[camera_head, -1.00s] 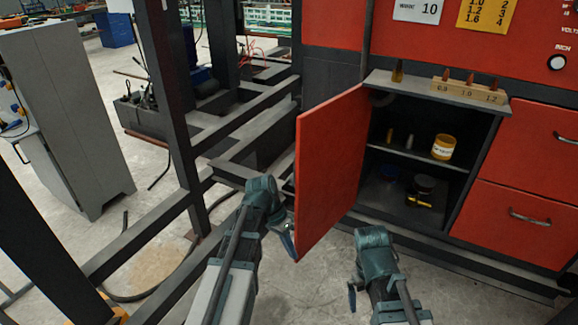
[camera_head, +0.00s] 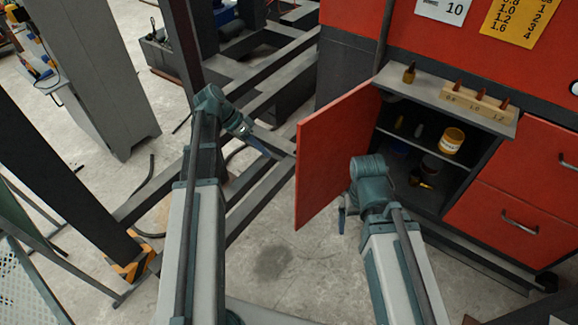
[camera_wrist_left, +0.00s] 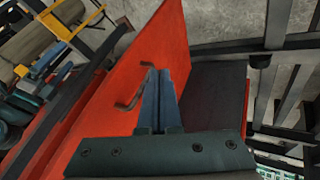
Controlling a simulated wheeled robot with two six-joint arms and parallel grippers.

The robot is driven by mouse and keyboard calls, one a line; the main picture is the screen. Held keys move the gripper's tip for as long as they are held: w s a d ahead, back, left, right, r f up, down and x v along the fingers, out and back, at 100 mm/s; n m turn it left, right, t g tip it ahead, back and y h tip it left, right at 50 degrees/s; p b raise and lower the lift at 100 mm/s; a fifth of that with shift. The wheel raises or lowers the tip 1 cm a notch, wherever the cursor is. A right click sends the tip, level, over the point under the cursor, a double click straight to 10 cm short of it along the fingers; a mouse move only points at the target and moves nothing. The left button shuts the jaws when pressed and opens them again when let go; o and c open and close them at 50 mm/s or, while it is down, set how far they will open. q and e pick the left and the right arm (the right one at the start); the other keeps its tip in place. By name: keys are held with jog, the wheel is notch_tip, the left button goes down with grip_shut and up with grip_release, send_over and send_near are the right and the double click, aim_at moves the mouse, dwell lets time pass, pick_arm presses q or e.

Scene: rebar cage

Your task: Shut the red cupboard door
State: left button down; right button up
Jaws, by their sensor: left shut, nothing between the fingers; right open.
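The red cupboard door (camera_head: 330,150) stands open, jutting out from the left side of the cupboard opening (camera_head: 425,135). Its outer face (camera_wrist_left: 150,55) and bar handle (camera_wrist_left: 133,95) show in the left wrist view. My left gripper (camera_head: 278,156) is shut and empty, to the left of the door on its outer side, pointing right toward it. Its fingers (camera_wrist_left: 160,85) appear beside the handle in the left wrist view; I cannot tell whether they touch the door. My right gripper (camera_head: 343,215) is open, to the right of the door, in front of the cupboard; its fingers are partly hidden.
Inside the cupboard are a yellow jar (camera_head: 451,141) and other small items. A wooden block (camera_head: 478,100) and a small bottle (camera_head: 408,74) stand on top. Red drawers (camera_head: 520,200) are to the right. Dark metal framing (camera_head: 262,95) runs behind the left arm. The floor below the door is clear.

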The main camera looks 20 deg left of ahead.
pick_arm(q)
jog(key=s+d+f+b, duration=0.1)
jog(key=d+f+b, duration=0.7)
jog(key=d, duration=0.1)
jog(key=shift+s+d, duration=0.2)
dwell(0.6)
